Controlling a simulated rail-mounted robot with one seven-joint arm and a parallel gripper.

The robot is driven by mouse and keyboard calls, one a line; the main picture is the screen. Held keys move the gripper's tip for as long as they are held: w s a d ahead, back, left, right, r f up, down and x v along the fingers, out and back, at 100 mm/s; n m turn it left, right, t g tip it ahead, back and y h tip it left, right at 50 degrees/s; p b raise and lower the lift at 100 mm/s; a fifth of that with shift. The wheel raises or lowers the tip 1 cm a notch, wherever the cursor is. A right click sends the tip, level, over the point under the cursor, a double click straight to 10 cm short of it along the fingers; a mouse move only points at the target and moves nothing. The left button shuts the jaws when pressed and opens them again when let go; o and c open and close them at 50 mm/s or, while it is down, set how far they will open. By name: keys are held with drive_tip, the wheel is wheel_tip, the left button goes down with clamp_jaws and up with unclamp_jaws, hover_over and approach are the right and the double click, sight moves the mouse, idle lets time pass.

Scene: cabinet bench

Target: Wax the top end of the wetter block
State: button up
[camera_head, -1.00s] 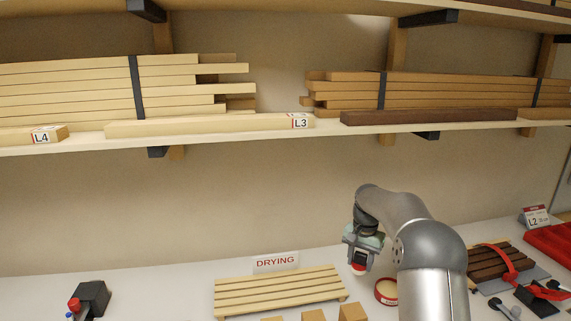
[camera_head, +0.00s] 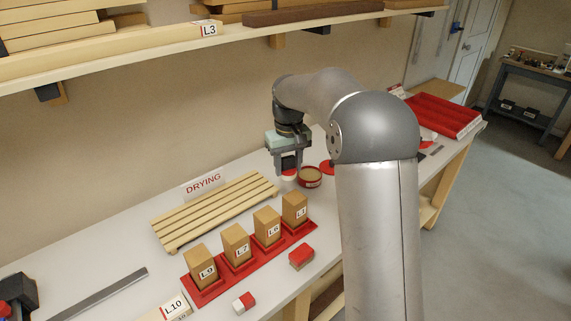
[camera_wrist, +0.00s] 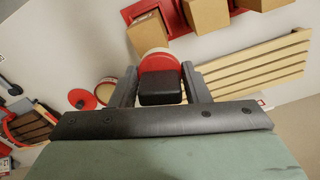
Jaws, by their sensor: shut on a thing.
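Several tan wooden blocks stand upright in a red tray (camera_head: 208,293): one marked L.9 (camera_head: 200,258), one marked L.7 (camera_head: 234,236), one that looks like L.6 (camera_head: 266,216), and a right-hand one (camera_head: 294,200) with an unclear label. Nothing visible tells which is wetter. My gripper (camera_head: 288,168) is shut on an applicator with a black handle (camera_wrist: 160,86) and a red-and-white round end (camera_wrist: 155,58). It hangs beside the open round wax tin (camera_head: 310,176), left of it and apart from the blocks. The tin also shows in the wrist view (camera_wrist: 106,92).
A slatted drying rack (camera_head: 215,210) with a DRYING sign (camera_head: 203,183) lies behind the blocks. A red lid (camera_head: 328,167) is beyond the tin. A red block-like item (camera_head: 301,257) and a small red-and-white piece (camera_head: 243,302) lie in front. A loaded shelf (camera_head: 150,47) hangs above.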

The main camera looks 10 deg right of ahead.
drive_tip(key=shift+d+f+b, duration=0.15)
drive_tip(key=shift+f+b, duration=0.2)
drive_tip(key=shift+f, duration=0.15)
drive_tip(key=shift+w+f+b, duration=0.1)
drive_tip(key=shift+f+b, duration=1.8)
drive_tip(key=shift+f, duration=0.6)
drive_tip(key=shift+f+b, duration=0.6)
drive_tip(key=shift+f, duration=0.45)
drive_tip(key=shift+d, duration=0.1)
